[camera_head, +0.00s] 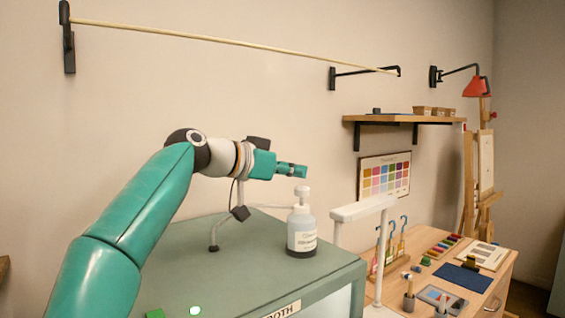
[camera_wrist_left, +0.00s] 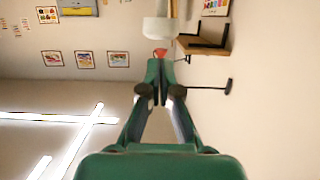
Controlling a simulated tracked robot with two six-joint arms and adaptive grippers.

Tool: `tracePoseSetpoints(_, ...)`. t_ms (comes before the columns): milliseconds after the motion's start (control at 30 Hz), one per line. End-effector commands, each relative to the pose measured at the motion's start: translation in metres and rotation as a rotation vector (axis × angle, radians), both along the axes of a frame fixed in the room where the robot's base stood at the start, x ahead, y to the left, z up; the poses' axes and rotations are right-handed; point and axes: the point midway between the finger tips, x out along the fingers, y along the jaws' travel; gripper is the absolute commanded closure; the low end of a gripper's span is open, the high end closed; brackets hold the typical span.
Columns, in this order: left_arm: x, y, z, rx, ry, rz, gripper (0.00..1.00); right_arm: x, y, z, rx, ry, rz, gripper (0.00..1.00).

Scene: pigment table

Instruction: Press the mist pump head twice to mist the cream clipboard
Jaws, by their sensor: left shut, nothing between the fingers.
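The mist bottle (camera_head: 302,239) stands upright on the green cabinet top, with a pale label and a dark band at its base. Its white pump head (camera_head: 302,192) is on top. My left gripper (camera_head: 304,172) is shut and empty, just above the pump head in the head view, with a small visible gap. The wrist view shows its fingers (camera_wrist_left: 160,72) together, pointing toward a pale shape and a red spot. A cream sheet or board (camera_head: 484,255) with patches lies on the desk; I cannot tell whether it is the clipboard. My right gripper is not in view.
The green cabinet (camera_head: 265,238) has a thin stand on it, left of the bottle. A white lamp-like frame (camera_head: 363,208) rises right of the bottle. The wooden desk (camera_head: 495,290) holds brushes, pigments and a blue mat (camera_head: 462,277). A wall shelf (camera_head: 405,119) hangs behind.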

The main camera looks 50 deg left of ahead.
Motion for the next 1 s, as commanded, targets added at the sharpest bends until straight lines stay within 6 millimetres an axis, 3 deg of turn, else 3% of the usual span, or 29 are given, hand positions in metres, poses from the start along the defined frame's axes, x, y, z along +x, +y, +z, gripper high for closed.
tracePoseSetpoints(133,0.0,0.0,-0.016,0.0,0.0,0.0,1.0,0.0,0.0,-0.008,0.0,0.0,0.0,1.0)
tracePoseSetpoints(567,0.0,-0.001,-0.019,0.0,0.0,-0.002,1.0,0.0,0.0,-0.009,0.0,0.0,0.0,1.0)
tracePoseSetpoints(800,0.001,-0.001,-0.039,0.0,0.0,-0.003,1.0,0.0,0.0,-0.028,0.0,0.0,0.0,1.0)
tracePoseSetpoints(1000,0.001,-0.001,-0.039,0.0,0.006,-0.004,1.0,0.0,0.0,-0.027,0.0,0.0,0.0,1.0)
